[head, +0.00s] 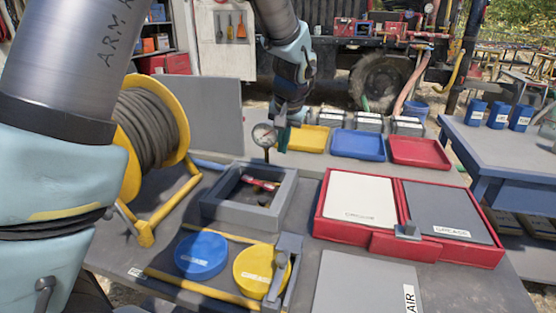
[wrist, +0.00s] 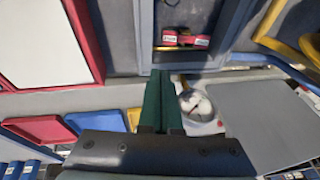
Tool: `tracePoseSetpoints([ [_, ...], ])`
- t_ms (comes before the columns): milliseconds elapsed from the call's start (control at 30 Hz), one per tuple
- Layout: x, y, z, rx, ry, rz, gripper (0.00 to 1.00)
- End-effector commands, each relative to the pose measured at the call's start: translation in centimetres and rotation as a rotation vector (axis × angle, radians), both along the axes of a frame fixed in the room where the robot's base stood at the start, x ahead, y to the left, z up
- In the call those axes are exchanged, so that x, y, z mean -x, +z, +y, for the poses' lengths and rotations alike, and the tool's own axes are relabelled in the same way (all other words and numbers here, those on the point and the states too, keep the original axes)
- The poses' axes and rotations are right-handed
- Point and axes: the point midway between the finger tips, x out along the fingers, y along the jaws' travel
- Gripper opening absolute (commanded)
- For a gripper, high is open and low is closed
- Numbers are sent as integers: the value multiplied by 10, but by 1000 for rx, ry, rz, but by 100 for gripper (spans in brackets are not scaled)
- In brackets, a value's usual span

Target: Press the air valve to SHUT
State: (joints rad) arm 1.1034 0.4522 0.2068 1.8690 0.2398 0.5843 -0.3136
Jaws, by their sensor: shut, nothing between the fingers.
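My gripper (head: 281,138) hangs beside a round pressure gauge (head: 264,135) at the back of the bench. In the wrist view its green fingers (wrist: 158,78) are together with nothing between them, and the gauge (wrist: 197,106) is just to their right. I cannot clearly pick out the air valve. A grey panel with an "AIR" label (head: 410,298) lies at the front right, partly cut off. A grey upright lever-like part (head: 287,250) stands beside the yellow disc, away from the gripper; whether it belongs to the air valve I cannot tell.
A grey open box (head: 220,209) holds small red pieces. A red case (head: 383,241) with a white and a grey lid is at the right. A yellow cable reel (head: 182,122) stands at the left. Yellow (head: 307,138), blue (head: 357,145) and red (head: 420,151) trays lie behind.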

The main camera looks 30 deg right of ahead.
Motion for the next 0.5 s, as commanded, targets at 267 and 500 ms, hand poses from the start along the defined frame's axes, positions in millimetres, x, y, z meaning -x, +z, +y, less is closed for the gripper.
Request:
tracePoseSetpoints([
  [267, 9, 17, -2, 0, 1, 0, 0],
  [500, 9, 17, -2, 0, 0, 0, 0],
])
